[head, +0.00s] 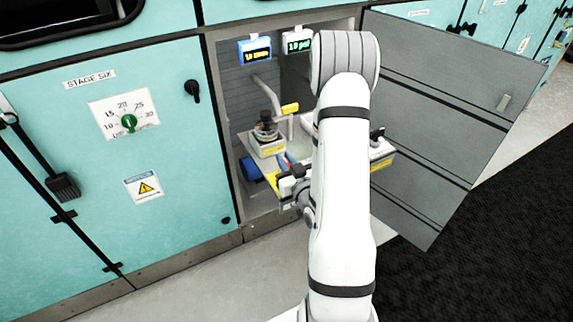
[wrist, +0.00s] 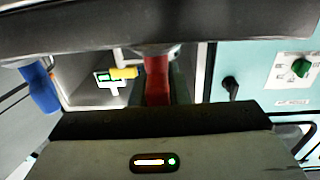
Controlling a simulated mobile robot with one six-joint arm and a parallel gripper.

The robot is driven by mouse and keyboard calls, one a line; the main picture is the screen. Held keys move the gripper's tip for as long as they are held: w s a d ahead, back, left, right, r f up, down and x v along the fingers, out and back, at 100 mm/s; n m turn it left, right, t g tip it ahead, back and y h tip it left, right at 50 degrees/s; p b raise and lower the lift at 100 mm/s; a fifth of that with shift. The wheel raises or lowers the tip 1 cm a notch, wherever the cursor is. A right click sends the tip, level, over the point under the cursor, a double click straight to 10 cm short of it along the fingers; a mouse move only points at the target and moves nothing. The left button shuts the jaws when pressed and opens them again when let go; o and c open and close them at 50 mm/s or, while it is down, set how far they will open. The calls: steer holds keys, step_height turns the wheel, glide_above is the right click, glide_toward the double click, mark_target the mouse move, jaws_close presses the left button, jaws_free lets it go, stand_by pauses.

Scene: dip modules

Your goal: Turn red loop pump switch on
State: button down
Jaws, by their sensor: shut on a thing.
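The red handle (wrist: 157,80), which I take for the red loop pump switch, stands upright in the middle of the wrist view. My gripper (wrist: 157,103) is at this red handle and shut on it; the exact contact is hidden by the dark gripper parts. In the head view my gripper (head: 291,184) is at the front of the open cabinet, largely hidden by my white arm. The arm also covers much of the cabinet's pull-out shelf, so I cannot tell the switch's position there.
A blue handle (wrist: 40,88) is left of the red one, and a yellow handle (wrist: 125,72) is close behind. The grey cabinet door (head: 440,120) stands open at right. Two small displays (head: 254,50) hang inside the cabinet. A green knob (head: 129,121) is on the left panel.

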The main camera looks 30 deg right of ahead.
steer(key=shift+a+n+y, duration=0.1)
steer(key=shift+n+y, duration=0.4)
steer(key=shift+y, duration=0.2)
steer(key=c, duration=1.4)
jaws_free()
steer(key=shift+s+r, duration=0.1)
steer(key=shift+s, duration=0.05)
steer(key=s+p, duration=0.2)
steer(key=p, duration=0.2)
steer(key=shift+r+p, duration=0.2)
steer(key=shift+p, duration=0.15)
steer(key=s+p, duration=0.1)
steer(key=s, duration=0.1)
steer(key=s+p, duration=0.1)
steer(key=p, duration=0.1)
steer(key=s+p, duration=0.2)
steer(key=shift+s+d+f, duration=0.2)
steer(key=shift+s+f, duration=0.05)
steer(key=shift+s, duration=0.05)
